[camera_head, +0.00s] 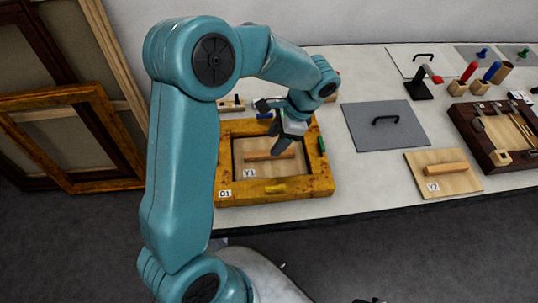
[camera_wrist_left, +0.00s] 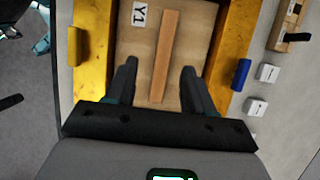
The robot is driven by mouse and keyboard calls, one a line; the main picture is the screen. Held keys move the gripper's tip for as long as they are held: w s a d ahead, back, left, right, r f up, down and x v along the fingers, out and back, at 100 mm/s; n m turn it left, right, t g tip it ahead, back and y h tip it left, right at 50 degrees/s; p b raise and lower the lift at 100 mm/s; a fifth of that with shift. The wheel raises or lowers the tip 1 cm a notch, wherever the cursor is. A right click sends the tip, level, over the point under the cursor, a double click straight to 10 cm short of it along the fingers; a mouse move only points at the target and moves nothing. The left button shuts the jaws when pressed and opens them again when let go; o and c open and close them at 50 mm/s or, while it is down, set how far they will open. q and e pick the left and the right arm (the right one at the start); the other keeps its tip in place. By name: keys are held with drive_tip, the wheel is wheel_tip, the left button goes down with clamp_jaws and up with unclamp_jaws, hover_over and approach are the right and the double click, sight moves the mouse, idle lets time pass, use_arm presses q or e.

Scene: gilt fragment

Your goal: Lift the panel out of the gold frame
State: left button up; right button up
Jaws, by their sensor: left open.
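The gold frame (camera_head: 228,187), labelled D1, lies flat on the table. The panel (camera_head: 246,162), labelled Y1, sits inside the frame and has a wooden bar handle (camera_head: 262,157) across it. My left gripper (camera_head: 284,147) is above the panel near the handle. In the left wrist view the open fingers (camera_wrist_left: 157,82) stand on either side of the handle (camera_wrist_left: 164,55), with a gap on each side. The gold frame (camera_wrist_left: 88,50) shows on both sides of the panel (camera_wrist_left: 190,32) there.
A yellow clip (camera_head: 275,189) and a green clip (camera_head: 322,144) sit on the frame; a blue one (camera_wrist_left: 241,74) shows in the wrist view. A grey plate (camera_head: 385,138) and panel Y2 (camera_head: 443,183) lie to the right. Gilt frames (camera_head: 70,130) lean at left.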

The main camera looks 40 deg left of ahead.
sight(269, 156)
use_arm(q)
drive_tip(key=shift+f, duration=0.65)
drive_tip(key=x, duration=0.2)
drive_tip(key=p+x, duration=0.1)
drive_tip(key=x, duration=0.1)
drive_tip(key=shift+w+a+f, duration=0.1)
drive_tip(key=shift+w, duration=0.25)
drive_tip(key=shift+s+f, duration=0.15)
drive_tip(key=shift+f, duration=0.2)
clamp_jaws()
